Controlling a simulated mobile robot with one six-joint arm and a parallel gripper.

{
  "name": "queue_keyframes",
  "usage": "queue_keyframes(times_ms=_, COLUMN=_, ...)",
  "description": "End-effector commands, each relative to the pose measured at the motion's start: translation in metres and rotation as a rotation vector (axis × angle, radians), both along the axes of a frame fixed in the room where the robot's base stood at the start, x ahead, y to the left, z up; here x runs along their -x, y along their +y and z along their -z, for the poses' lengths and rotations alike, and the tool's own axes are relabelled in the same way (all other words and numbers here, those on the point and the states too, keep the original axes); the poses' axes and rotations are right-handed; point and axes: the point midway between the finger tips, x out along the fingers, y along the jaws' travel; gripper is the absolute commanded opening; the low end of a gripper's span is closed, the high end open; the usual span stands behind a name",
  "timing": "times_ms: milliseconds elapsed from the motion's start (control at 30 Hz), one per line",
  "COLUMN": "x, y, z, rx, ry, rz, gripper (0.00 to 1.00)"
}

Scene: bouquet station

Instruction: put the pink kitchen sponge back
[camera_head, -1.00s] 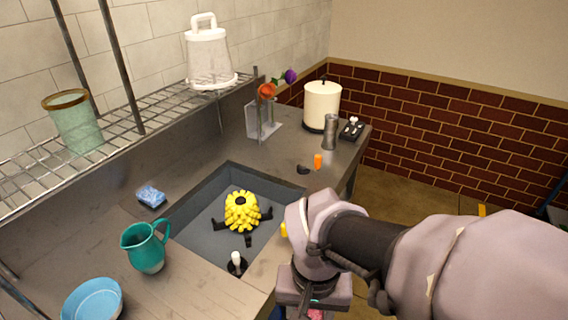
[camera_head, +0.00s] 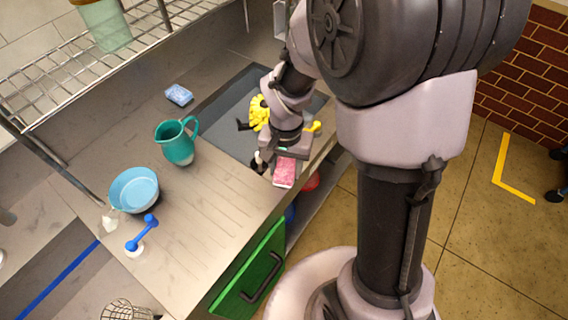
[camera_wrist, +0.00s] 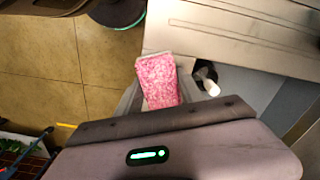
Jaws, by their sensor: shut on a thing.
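The pink sponge (camera_head: 285,172) is held in my gripper (camera_head: 287,155), which is shut on it near the counter's front edge, at the front of the sink. The sponge's speckled pink face also shows in the wrist view (camera_wrist: 158,80), sticking out beyond the fingers. Its inner end is hidden between the jaws.
A blue sponge (camera_head: 178,95) lies behind the teal jug (camera_head: 177,142). A yellow object (camera_head: 259,112) is in the sink (camera_head: 226,108).

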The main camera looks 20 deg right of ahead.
Motion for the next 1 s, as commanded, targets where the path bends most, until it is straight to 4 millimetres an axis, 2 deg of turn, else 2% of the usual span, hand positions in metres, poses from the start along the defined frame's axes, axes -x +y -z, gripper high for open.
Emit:
queue_keyframes(times_ms=300, x=0.0, y=0.0, z=0.003, rx=0.0, ry=-0.001, rz=0.0, gripper=0.07)
queue_keyframes(times_ms=333, x=0.0, y=0.0, z=0.003, rx=0.0, ry=-0.001, rz=0.0, gripper=0.47)
queue_keyframes(times_ms=433, x=0.0, y=0.0, z=0.002, rx=0.0, ry=-0.001, rz=0.0, gripper=0.66)
queue_keyframes(times_ms=767, x=0.0, y=0.0, z=-0.002, rx=0.0, ry=-0.002, rz=0.0, gripper=0.67)
queue_keyframes(times_ms=867, x=-0.001, y=0.0, z=-0.021, rx=0.0, ry=-0.004, rz=0.0, gripper=0.67)
queue_keyframes(times_ms=1000, x=-0.001, y=0.0, z=-0.065, rx=0.0, ry=-0.006, rz=0.0, gripper=0.67)
